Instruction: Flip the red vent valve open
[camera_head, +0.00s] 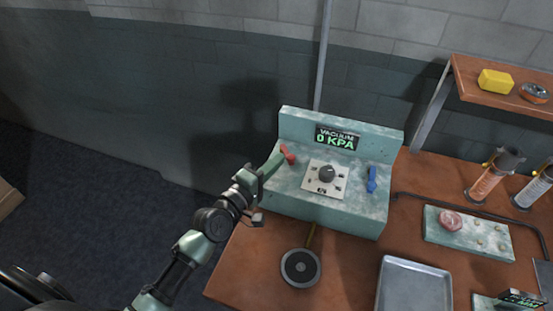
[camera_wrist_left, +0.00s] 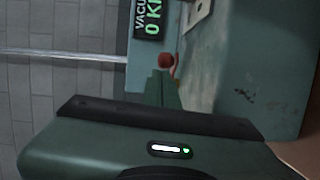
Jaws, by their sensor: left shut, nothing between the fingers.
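The red vent valve (camera_head: 288,154) is a small lever with a rounded red knob at the left of the teal vacuum console (camera_head: 298,203). My left gripper (camera_head: 274,164) reaches it from the lower left. Its shut fingertips, with nothing between them, are right beside the red lever; I cannot tell if they touch. In the left wrist view the red knob (camera_wrist_left: 165,60) shows just past the finger tips (camera_wrist_left: 164,80), and the fingers hide part of the lever. The display (camera_head: 337,138) reads "VACUUM 0 KPA". My right gripper is not in view.
A round black pedal-like disc (camera_head: 300,267), a metal tray (camera_head: 414,288), a teal block with a pink knob (camera_head: 466,233) and canisters (camera_head: 490,178) stand on the brown bench.

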